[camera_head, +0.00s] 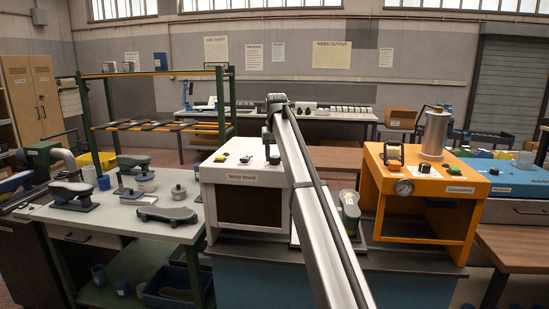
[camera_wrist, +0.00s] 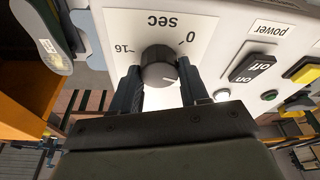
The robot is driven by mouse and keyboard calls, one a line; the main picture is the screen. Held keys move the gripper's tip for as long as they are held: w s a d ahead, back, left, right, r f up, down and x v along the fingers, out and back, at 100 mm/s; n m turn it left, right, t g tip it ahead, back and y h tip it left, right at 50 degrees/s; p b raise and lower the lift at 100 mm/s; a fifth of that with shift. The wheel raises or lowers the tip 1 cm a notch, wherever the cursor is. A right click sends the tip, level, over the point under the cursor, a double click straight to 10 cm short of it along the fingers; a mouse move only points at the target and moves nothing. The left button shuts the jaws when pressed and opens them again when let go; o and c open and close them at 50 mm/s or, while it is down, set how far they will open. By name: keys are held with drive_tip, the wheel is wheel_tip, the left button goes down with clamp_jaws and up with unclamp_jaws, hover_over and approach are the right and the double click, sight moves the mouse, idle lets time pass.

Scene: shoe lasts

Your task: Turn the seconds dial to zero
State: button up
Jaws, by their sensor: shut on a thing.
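The seconds dial (camera_wrist: 158,66) is a dark round knob on a white panel plate (camera_wrist: 118,28) in the wrist view. The plate reads "sec", upside down, with a 0 at the dial's upper right and a 16 at its upper left. A short white mark shows on the knob's lower right side, not lined up with the 0. My gripper (camera_wrist: 160,72) is shut on the dial, one dark finger on each side. In the head view the arm reaches over the white machine (camera_head: 247,200), and the dial itself cannot be made out there.
An orange machine (camera_head: 425,205) stands farther right.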

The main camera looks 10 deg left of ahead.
sight(275, 156)
drive_tip(key=n+y, duration=0.1)
drive_tip(key=n, duration=0.4)
drive_tip(key=n+g, duration=0.1)
drive_tip(key=n, duration=0.3)
drive_tip(key=shift+y, duration=0.3)
drive_tip(key=o, duration=0.7)
drive_tip(key=shift+r, duration=0.15)
drive_tip(key=shift+r, duration=2.4)
